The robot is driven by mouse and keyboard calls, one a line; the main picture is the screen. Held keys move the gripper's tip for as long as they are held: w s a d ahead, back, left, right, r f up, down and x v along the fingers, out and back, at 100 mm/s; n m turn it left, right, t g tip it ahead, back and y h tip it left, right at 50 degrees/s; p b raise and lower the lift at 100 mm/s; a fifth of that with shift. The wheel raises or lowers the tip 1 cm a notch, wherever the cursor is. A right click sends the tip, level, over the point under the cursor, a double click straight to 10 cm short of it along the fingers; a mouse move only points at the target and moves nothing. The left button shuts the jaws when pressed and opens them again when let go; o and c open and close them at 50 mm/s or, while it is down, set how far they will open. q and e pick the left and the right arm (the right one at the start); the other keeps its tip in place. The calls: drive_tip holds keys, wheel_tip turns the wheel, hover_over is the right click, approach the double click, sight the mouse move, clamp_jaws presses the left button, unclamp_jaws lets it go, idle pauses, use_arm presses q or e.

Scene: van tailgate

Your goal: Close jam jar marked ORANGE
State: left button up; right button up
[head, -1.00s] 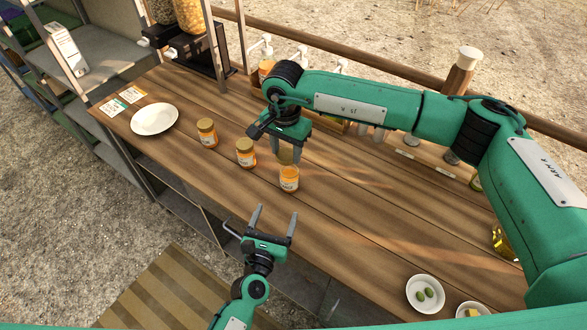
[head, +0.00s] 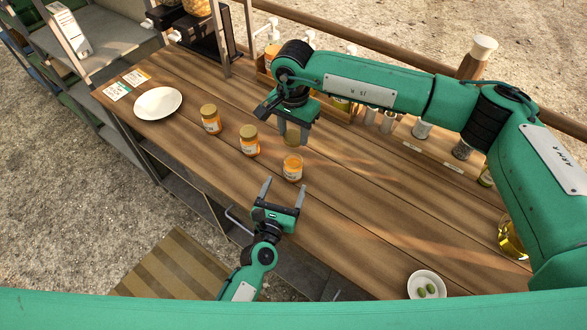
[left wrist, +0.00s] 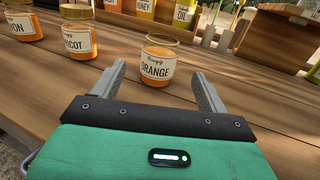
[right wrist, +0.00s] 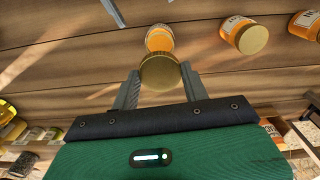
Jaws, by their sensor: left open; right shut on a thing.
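The jar labelled ORANGE (left wrist: 157,65) stands upright and lidless on the wooden counter, with orange jam inside; it also shows in the head view (head: 292,170) and right wrist view (right wrist: 159,38). My left gripper (head: 284,189) is open and low in front of the jar, its fingers pointing at it, not closed around it. My right gripper (right wrist: 160,73) is shut on a gold lid (right wrist: 159,72), held above and slightly behind the jar, apart from it. The lid shows between the right fingers in the head view (head: 292,134).
Two similar jars with gold lids stand to the left: one labelled APRICOT, partly readable (left wrist: 78,34), and one ending in "ON" (left wrist: 23,22). A white plate (head: 158,103) lies further left. A condiment rack lines the back.

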use_arm(q)
drive_tip(key=x, duration=0.9)
drive_tip(key=c, duration=1.5)
drive_tip(key=shift+o, duration=0.2)
use_arm(e)
hover_over(293, 152)
drive_tip(key=s, duration=0.2)
drive_tip(key=shift+f, duration=2.5)
drive_tip(key=shift+f, duration=0.1)
drive_tip(key=shift+f, duration=0.8)
drive_tip(key=shift+f, duration=0.55)
